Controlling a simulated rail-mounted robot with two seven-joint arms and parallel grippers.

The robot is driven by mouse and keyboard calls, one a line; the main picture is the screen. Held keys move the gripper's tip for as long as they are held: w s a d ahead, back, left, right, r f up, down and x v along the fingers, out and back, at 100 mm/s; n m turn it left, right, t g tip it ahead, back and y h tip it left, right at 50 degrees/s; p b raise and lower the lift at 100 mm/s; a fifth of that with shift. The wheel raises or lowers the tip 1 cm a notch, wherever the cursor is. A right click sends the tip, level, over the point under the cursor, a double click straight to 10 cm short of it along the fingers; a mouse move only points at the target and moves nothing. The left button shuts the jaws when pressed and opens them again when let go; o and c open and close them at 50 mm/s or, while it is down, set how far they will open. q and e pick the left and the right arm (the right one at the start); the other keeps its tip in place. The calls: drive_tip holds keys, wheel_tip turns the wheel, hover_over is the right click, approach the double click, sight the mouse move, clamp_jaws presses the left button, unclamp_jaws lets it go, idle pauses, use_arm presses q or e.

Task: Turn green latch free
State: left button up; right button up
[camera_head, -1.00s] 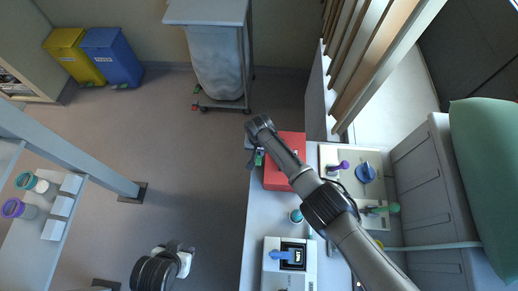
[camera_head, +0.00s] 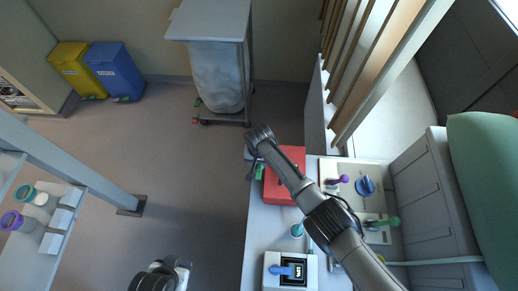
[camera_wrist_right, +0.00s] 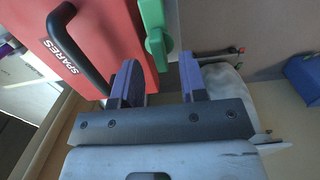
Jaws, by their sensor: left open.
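The red box (camera_head: 284,188) marked "SPARES" stands on the grey counter, and the green latch (camera_head: 260,172) is on its left side. My right arm reaches over the box, with its gripper (camera_head: 251,165) beside the latch. In the right wrist view the red box (camera_wrist_right: 95,35) has a dark handle, and the green latch (camera_wrist_right: 154,30) lies just beyond the gap between the fingers of my right gripper (camera_wrist_right: 160,80). These fingers are apart, with nothing held; contact with the latch cannot be told. My left gripper (camera_head: 180,272) is open at the bottom edge, partly cut off, away from the box.
The counter (camera_head: 258,225) also carries a device with a blue handle (camera_head: 286,271), a teal-topped cup (camera_head: 296,230) and a panel with purple, blue and green knobs (camera_head: 350,178). A linen cart (camera_head: 215,75) and two bins stand at the back. The floor to the left is mostly clear.

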sight(259, 165)
wheel_tip(259, 165, up, 11)
drive_tip(key=shift+r, duration=0.2)
idle(0.5)
idle(0.3)
